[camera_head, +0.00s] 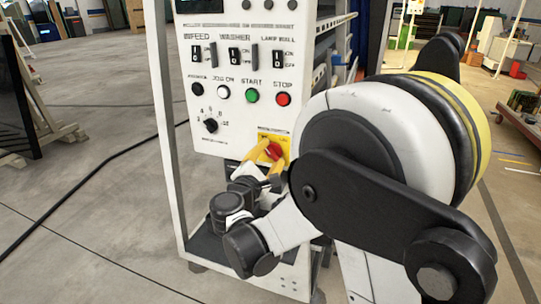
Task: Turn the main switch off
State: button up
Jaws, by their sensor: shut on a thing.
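The main switch (273,150) is a red rotary knob on a yellow plate (265,134), low on the right of the white control panel. My gripper (264,157) is at the switch, with its yellow fingers closed around the red knob from below and in front. The fingers hide the lower part of the knob and of the plate. The switch's exact angle is too small to tell.
The white panel (215,134) carries a green start button (252,95), a red stop button (283,99), black rockers and a rotary dial (211,125) close above and left of my gripper. A black cable (90,180) lies on the floor.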

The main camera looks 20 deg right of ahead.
jog(key=shift+n, duration=0.6)
jog(key=o, duration=1.2)
jog(key=shift+c, duration=0.2)
jog(key=v, duration=1.2)
jog(key=shift+d, duration=0.1)
